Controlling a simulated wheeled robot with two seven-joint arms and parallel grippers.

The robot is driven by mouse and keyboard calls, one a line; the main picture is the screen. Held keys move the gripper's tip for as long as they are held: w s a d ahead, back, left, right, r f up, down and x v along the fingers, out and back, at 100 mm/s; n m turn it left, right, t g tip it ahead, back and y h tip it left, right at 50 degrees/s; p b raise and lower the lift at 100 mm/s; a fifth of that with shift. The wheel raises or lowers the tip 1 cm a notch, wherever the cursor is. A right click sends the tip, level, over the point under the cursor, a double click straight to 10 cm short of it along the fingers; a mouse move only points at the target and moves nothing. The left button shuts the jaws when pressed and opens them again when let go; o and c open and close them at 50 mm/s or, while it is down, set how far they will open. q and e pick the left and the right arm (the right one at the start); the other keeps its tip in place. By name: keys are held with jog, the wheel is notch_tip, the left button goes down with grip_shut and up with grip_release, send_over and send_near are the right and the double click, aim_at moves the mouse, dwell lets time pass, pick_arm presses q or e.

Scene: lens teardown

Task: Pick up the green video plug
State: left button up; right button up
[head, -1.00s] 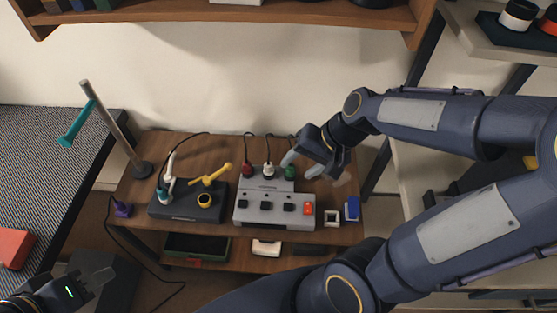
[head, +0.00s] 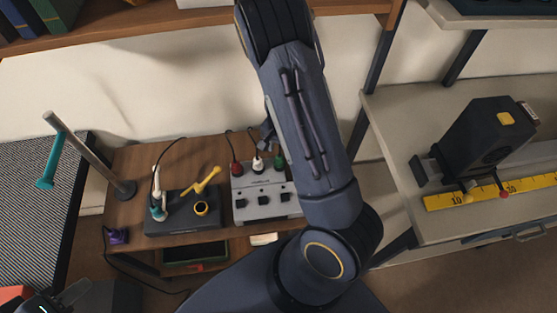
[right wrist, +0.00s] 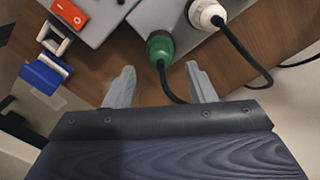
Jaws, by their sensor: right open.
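The green video plug (head: 279,160) sits at the back right of the grey switch box (head: 264,205), right of a white plug (head: 258,163) and a red plug (head: 237,168). In the right wrist view the green plug (right wrist: 160,47) stands just beyond and between the tips of my right gripper (right wrist: 160,75), which is open and empty. Its cable runs back between the fingers. In the head view my right arm hides most of that gripper and the box's right side. My left gripper (head: 72,295) is at the bottom left, partly cut off; its opening is unclear.
A black box (head: 185,226) with a yellow lever (head: 207,180) stands left of the switch box. A blue block (right wrist: 43,77) and a white frame (right wrist: 55,40) lie beside the switch box. A post (head: 90,155) rises at the left.

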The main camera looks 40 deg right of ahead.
aim_at(280, 155)
notch_tip(280, 155, down, 4)
jog(key=shift+a+f, duration=0.1)
jog(key=shift+a, duration=0.05)
jog(key=c, duration=1)
